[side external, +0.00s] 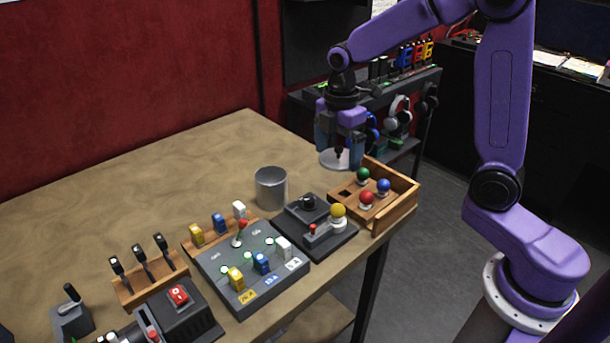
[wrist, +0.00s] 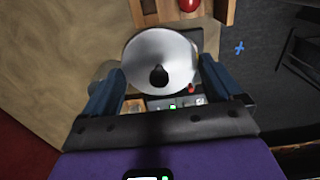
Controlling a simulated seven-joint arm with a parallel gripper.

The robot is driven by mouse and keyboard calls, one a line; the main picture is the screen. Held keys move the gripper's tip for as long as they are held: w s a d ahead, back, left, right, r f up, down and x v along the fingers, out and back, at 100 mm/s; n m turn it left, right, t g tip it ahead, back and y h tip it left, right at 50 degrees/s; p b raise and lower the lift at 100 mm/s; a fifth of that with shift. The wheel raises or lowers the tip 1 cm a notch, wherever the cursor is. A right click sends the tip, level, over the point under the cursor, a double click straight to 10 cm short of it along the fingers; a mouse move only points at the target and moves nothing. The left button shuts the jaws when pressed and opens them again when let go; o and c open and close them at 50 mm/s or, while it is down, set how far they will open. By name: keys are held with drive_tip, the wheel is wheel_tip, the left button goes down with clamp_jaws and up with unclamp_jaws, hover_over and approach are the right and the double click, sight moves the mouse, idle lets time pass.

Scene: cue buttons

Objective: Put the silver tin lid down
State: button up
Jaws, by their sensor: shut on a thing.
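The silver tin lid (side external: 329,160) is a round, pale metal disc with a black knob on top. My gripper (side external: 339,156) points down and is shut on it. In the wrist view the lid (wrist: 150,47) fills the space between the two blue fingers, with the knob facing the camera. The silver tin (side external: 271,188) stands upright on the table, to the left of the lid and apart from it. The lid is beside the far corner of the wooden tray; its exact height above the table is hard to tell.
The wooden tray (side external: 402,208) holds red, green and blue knobs. A dark joystick box (side external: 318,243), a grey button panel (side external: 228,276) and a wooden lever rack (side external: 152,286) stand along the front. The table (side external: 150,190) is bare behind the tin and to the left.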

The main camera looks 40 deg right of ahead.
sight(344, 153)
drive_tip(key=d+f, duration=0.2)
drive_tip(key=shift+w+d+f, duration=0.2)
drive_tip(key=shift+d+f, duration=0.1)
drive_tip(key=shift+f, duration=0.1)
drive_tip(key=w+f, duration=0.3)
drive_tip(key=w, duration=0.1)
drive_tip(key=w+f, duration=0.3)
drive_tip(key=w, duration=0.1)
drive_tip(key=w+f, duration=0.3)
drive_tip(key=w, duration=0.1)
drive_tip(key=shift+w+a, duration=0.2)
drive_tip(key=shift+w, duration=0.2)
drive_tip(key=shift+w+f, duration=0.2)
drive_tip(key=shift+f, duration=1.55)
drive_tip(key=shift+f, duration=0.1)
drive_tip(key=o, duration=0.7)
